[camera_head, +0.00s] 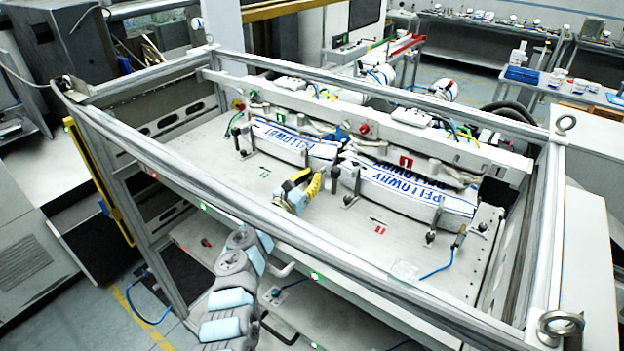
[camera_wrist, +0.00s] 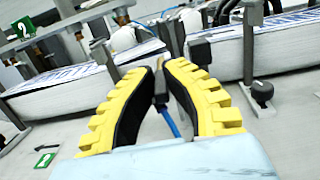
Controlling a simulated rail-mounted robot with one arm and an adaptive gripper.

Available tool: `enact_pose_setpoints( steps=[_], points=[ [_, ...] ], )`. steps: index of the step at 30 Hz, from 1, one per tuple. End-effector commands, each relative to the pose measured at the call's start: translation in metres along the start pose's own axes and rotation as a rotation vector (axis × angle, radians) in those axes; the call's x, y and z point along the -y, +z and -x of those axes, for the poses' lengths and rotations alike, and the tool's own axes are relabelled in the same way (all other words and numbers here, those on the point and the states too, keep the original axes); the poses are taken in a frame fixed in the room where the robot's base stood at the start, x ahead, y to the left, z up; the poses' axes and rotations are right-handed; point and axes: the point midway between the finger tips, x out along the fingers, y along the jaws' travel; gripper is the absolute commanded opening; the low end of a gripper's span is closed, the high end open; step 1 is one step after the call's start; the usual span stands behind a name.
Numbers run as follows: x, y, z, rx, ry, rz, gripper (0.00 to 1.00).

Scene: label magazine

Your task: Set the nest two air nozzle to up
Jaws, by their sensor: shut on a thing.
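My gripper (camera_head: 318,184), with black and yellow fingers, is at the right end of the green-marked nest two label stack (camera_head: 292,142). In the wrist view its fingers (camera_wrist: 160,68) are closed around a slim dark nozzle (camera_wrist: 160,88) with a blue hose (camera_wrist: 171,123) hanging below it. The fingers hide much of the nozzle, and I cannot tell its exact tilt. A green number 2 plate (camera_wrist: 27,28) is at the upper left of the wrist view.
The red-marked nest one stack (camera_head: 415,190) lies to the right, with its own nozzle (camera_head: 459,238) and blue hose. Dark posts (camera_wrist: 250,50) stand close to the right of my fingers. A metal frame bar (camera_head: 270,215) crosses in front; the near plate is mostly clear.

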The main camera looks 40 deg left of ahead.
Motion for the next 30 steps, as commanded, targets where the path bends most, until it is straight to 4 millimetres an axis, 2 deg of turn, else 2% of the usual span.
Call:
enact_pose_setpoints(
  steps=[1,3,5,17,30],
  points=[
    [0.0,-0.001,0.0,-0.002,0.0,0.0,0.0],
    [0.0,-0.002,0.0,-0.002,0.0,0.0,0.25],
    [0.0,-0.001,0.0,-0.002,0.0,0.0,0.39],
    [-0.001,-0.001,0.003,-0.001,0.001,0.001,0.39],
    [-0.001,-0.001,0.034,0.001,0.002,0.002,0.39]
  ],
)
